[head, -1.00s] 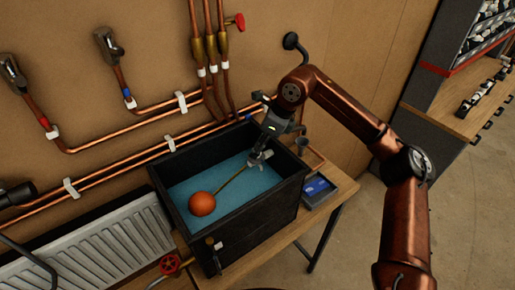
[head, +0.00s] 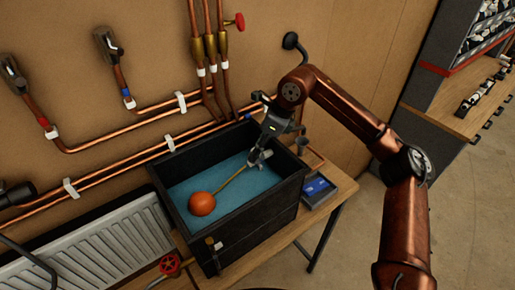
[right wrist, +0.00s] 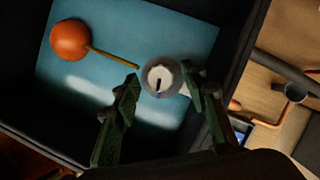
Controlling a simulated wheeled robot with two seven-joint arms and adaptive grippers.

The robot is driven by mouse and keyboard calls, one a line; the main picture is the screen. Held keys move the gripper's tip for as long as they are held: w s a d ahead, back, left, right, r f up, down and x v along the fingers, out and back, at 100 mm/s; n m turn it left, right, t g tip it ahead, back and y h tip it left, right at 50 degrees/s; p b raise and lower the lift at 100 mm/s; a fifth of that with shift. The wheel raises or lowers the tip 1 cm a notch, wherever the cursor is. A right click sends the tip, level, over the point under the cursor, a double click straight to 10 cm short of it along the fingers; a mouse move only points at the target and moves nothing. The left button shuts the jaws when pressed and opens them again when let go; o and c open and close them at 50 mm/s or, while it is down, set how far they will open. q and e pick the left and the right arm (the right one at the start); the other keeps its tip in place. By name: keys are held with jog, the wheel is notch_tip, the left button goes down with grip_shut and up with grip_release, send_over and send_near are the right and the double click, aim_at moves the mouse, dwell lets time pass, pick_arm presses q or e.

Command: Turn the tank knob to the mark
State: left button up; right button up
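The tank knob (right wrist: 160,78) is a round pale knob with a dark pointer line toward the bottom of the right wrist view. It sits by the brass rod of the orange float (head: 202,204), over the blue water of the black tank (head: 262,207). My right gripper (head: 260,158) reaches down into the tank. In the right wrist view its two fingers (right wrist: 160,72) stand apart on either side of the knob. A gap shows at the left finger; contact at the right finger is unclear. My left gripper is not in view.
Copper pipes (head: 120,157) and valves run along the wall behind the tank. A white radiator (head: 100,250) is at lower left. A small dark box with a blue face (head: 318,187) lies on the bench right of the tank. A shelf unit stands far right.

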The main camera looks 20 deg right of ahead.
jog(key=v, duration=1.2)
